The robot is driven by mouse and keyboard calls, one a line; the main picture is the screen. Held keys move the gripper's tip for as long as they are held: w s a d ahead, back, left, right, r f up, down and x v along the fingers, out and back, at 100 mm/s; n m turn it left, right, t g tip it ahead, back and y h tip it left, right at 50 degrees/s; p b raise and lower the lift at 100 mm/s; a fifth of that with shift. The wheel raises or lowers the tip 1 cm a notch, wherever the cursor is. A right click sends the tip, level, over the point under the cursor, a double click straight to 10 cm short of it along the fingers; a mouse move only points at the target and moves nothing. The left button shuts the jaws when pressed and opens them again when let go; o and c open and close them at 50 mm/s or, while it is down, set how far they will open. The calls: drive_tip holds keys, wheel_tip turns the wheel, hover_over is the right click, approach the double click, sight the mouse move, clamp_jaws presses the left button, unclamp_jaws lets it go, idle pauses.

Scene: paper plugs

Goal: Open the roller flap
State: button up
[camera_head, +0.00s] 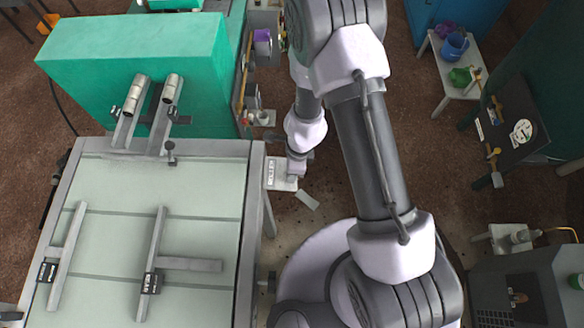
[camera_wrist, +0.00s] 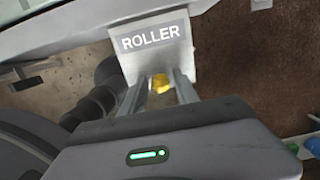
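The roller flap is a pale plate marked "ROLLER" (camera_wrist: 154,62) at the top middle of the wrist view. In the head view a small labelled plate (camera_head: 279,176) juts from the right edge of the large table, and it appears to be the same one. My gripper (camera_head: 298,177) is at this plate, on its right side. In the wrist view its two fingers (camera_wrist: 160,82) point at the plate's lower edge with a gap between them. A small yellow piece (camera_wrist: 160,84) shows in that gap. I cannot tell whether the fingers touch it.
The large table (camera_head: 253,192) with pale panels and grey bars fills the left. A green machine block (camera_head: 140,65) stands behind it. A side table with green and blue items (camera_head: 461,75) is at the upper right. Brown floor lies right of the table edge.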

drive_tip(key=shift+o, duration=0.4)
drive_tip(key=shift+r, duration=0.1)
wheel_tip(320, 180, up, 17)
drive_tip(key=d+p, duration=0.2)
drive_tip(key=p, duration=1.1)
wheel_tip(320, 180, up, 5)
drive_tip(key=n+t+y+b, duration=0.25)
drive_tip(key=n+b, duration=0.45)
drive_tip(key=b, duration=1.3)
drive_tip(key=s+d+n+t+h+b, duration=0.1)
drive_tip(key=s+d+n+b, duration=0.2)
drive_tip(key=s+b, duration=0.3)
drive_tip(key=s+d+f+n+t+h+b, duration=0.1)
drive_tip(key=s+d+n+t+b, duration=0.1)
drive_tip(key=b, duration=0.5)
drive_tip(key=s+d+n, duration=0.1)
drive_tip(key=s+n, duration=0.1)
drive_tip(key=s, duration=0.1)
drive_tip(key=shift+s+d+f, duration=0.15)
drive_tip(key=shift+s+d, duration=0.05)
drive_tip(key=shift+s, duration=0.2)
